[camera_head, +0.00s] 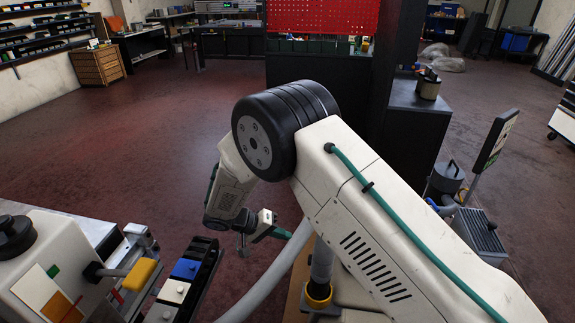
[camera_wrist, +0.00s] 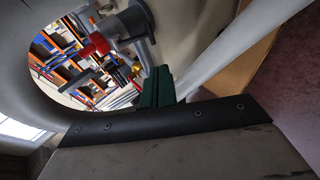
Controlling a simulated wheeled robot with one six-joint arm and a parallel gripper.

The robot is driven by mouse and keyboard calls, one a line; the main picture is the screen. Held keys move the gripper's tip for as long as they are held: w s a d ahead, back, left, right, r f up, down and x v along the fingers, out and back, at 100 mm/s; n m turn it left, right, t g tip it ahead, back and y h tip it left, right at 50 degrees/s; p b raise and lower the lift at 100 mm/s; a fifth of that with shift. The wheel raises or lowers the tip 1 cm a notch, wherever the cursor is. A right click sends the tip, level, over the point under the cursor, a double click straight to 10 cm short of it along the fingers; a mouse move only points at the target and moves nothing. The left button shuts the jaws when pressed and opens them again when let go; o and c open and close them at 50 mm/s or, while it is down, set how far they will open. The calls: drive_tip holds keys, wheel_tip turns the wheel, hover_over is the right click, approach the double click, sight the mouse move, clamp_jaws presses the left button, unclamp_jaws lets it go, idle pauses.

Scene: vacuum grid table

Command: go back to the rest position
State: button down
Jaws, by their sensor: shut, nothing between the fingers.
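My arm is bent in the head view, with its black joint high in the middle and the forearm hanging down behind it. My gripper (camera_head: 243,247) is small at the lower end of the forearm, partly hidden by my own wrist parts. It is shut with nothing in it. It hangs in the air to the right of a black rack (camera_head: 206,262) and looks apart from it.
The black rack holds blue and white blocks at the lower left, beside a white machine (camera_head: 60,275). A dark cabinet (camera_head: 412,125) with a can on top stands behind the arm at right. A sign (camera_head: 495,140) stands farther right. Open red floor (camera_head: 130,140) lies at left.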

drive_tip(key=s+d+r+g+y, duration=0.1)
drive_tip(key=s+d+r+y, duration=0.15)
drive_tip(key=d+r, duration=0.5)
drive_tip(key=s+d+r+g+y, duration=0.1)
drive_tip(key=s+d+r, duration=0.25)
drive_tip(key=r, duration=0.75)
drive_tip(key=s+d+r+g+y, duration=0.1)
drive_tip(key=s+d+r+y, duration=0.1)
drive_tip(key=d+r, duration=0.6)
drive_tip(key=s+d+r+y, duration=0.1)
drive_tip(key=s+d+r, duration=0.25)
drive_tip(key=s, duration=0.25)
drive_tip(key=s+d+r+y, duration=0.1)
drive_tip(key=s+d+r, duration=0.1)
drive_tip(key=s+r, duration=0.3)
drive_tip(key=s+d+t+y, duration=0.2)
drive_tip(key=s+y, duration=0.1)
drive_tip(key=s, duration=1)
drive_tip(key=shift+s+d+n+t, duration=0.15)
drive_tip(key=shift+n+t, duration=0.15)
drive_tip(key=shift+t, duration=0.1)
